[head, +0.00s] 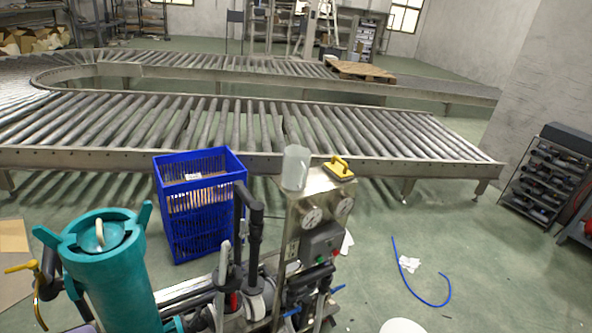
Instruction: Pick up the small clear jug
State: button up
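The small clear jug (296,168) is a pale, see-through upright vessel. It stands on the left part of the top of a metal box with gauges (318,185), near the middle of the picture. A yellow-handled thing (339,167) sits on the same top, just right of the jug. The jug's side facing me is unobstructed. I cannot make out its handle. My gripper does not show in this view.
A teal canister (105,260) stands front left. Black pipes (248,225) rise left of the box. A blue crate (200,212) stands behind on the floor. A roller conveyor (270,128) runs behind. A blue hose (415,285) lies on open floor at right.

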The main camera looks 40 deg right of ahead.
aim_at(297, 159)
jog(key=i+l, duration=0.2)
jog(key=i, duration=0.25)
jog(key=i+l, duration=0.25)
jog(key=i, duration=0.15)
jog(key=i+l+z, duration=0.1)
jog(key=i, duration=0.35)
jog(key=i+l, duration=0.5)
jog(key=i, duration=0.35)
